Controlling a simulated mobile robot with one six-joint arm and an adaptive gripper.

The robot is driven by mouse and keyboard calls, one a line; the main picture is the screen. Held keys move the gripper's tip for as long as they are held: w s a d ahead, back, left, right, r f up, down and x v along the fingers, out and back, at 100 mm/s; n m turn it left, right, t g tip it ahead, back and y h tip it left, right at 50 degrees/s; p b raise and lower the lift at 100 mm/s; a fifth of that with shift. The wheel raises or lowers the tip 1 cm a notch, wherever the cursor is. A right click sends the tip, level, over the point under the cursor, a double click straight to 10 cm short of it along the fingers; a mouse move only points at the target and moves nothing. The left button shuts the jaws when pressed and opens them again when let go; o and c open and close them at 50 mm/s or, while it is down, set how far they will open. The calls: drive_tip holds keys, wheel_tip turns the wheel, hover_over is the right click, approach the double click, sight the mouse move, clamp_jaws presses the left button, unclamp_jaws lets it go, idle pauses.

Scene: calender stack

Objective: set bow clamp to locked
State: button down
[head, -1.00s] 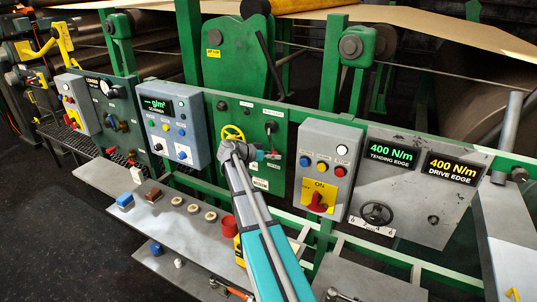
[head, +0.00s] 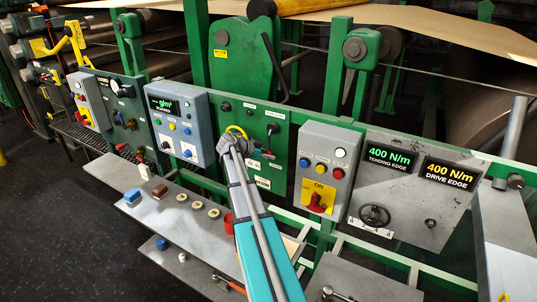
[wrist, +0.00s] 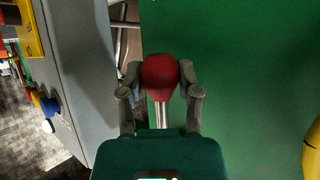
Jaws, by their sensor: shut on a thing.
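A red ball knob (wrist: 160,74) on a bright metal stem shows in the middle of the wrist view, in front of a green panel (wrist: 240,60). My gripper (wrist: 160,70) has one finger on each side of the knob and is shut on it. In the head view my gripper (head: 262,153) is small and partly hidden by my wrist, low on the green panel (head: 276,172). The knob's stem is partly hidden behind my gripper body. I cannot read which label belongs to this lever or what position it marks.
A yellow handwheel (head: 237,130) is close beside my wrist. A black-handled lever (head: 272,128) is above my gripper. The grey switch box (head: 325,165) stands out just to the right. A grey shelf (head: 172,222) with small parts lies below.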

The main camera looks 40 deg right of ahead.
drive_tip(key=shift+w, duration=0.3)
drive_tip(key=shift+c, duration=1.5)
unclamp_jaws()
drive_tip(key=shift+s, duration=0.15)
drive_tip(key=s+a+f+n+t+y, duration=0.1)
drive_tip(key=s+a+f+n+y, duration=0.2)
drive_tip(key=a, duration=1.4)
drive_tip(key=s+a+f+n+t+y+b, duration=0.1)
drive_tip(key=s+a+f+n+y, duration=0.3)
drive_tip(key=a+n, duration=0.7)
drive_tip(key=s+a+f+n+t+y, duration=0.1)
drive_tip(key=s+a+f+n+y, duration=0.3)
drive_tip(key=a, duration=1.9)
drive_tip(key=n, duration=0.3)
drive_tip(key=shift+s+n+t+y+b, duration=0.3)
drive_tip(key=shift+s+n, duration=0.05)
drive_tip(key=shift+n, duration=0.05)
